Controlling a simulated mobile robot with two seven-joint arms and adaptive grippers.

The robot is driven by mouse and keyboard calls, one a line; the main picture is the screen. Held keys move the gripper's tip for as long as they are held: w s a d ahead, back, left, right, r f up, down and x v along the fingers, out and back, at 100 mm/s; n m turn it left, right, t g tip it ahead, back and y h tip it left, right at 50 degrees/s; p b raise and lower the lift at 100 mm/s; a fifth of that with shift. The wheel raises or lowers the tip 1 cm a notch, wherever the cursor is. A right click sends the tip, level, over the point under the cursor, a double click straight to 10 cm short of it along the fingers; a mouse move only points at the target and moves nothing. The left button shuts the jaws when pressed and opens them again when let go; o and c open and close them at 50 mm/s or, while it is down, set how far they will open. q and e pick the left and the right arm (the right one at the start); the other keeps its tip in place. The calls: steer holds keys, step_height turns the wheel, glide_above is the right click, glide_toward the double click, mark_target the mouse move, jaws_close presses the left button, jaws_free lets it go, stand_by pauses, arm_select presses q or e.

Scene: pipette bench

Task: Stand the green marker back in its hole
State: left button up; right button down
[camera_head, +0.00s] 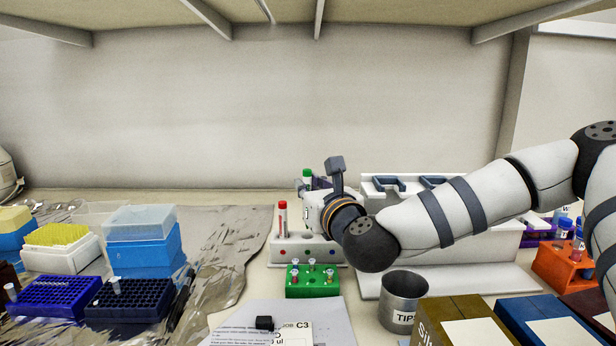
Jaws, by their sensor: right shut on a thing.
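The green marker (307,174) shows only its green cap, sticking up at my right gripper; its lower part is hidden behind the gripper. My right gripper (306,190) is shut on the green marker, above the marker holder. The white marker holder (279,252) has coloured dots on its front, and my right gripper and wrist hide part of its top. A red marker (283,219) stands upright in it, left of the gripper. I cannot see whether the green marker's lower end touches the holder. My left gripper is not in view.
A green tube rack (313,289) stands just in front of the holder. A metal tips cup (402,300) and a white stand (468,277) are to the right, below my right arm. Tip boxes (143,245) and blue racks (60,297) fill the left.

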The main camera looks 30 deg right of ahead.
steer(key=shift+f, duration=0.25)
stand_by(0.7)
steer(key=shift+f, duration=0.65)
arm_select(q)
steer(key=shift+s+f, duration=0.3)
arm_select(e)
steer(key=shift+f, duration=0.15)
steer(key=shift+f+b, duration=0.7)
steer(key=shift+f, duration=0.5)
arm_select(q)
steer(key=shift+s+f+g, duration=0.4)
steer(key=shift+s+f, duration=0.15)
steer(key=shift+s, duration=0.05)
arm_select(e)
steer(key=shift+r, duration=0.1)
steer(key=c, duration=1.5)
jaws_free()
steer(key=shift+c, duration=0.2)
